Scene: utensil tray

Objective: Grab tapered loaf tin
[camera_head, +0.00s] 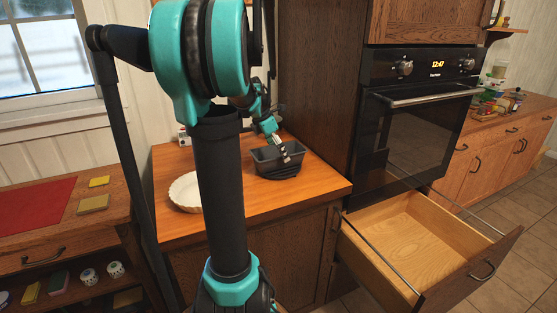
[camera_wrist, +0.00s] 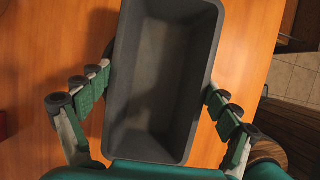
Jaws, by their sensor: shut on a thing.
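The tapered loaf tin (camera_wrist: 165,75) is dark grey, rectangular and empty, with its open top facing up. It fills the middle of the wrist view. In the head view the tin (camera_head: 268,160) is at the right part of the wooden counter, near the tall cabinet side. My gripper (camera_wrist: 157,82) is shut on the tin, with one finger against each long side. A dark shape shows under the tin; I cannot tell whether the tin touches the counter.
A white round dish (camera_head: 186,192) lies on the counter (camera_head: 260,213), partly behind my arm. An open, empty drawer (camera_head: 425,245) juts out at the lower right, below the oven (camera_head: 415,130). A lower table with a red mat (camera_head: 35,205) stands at left.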

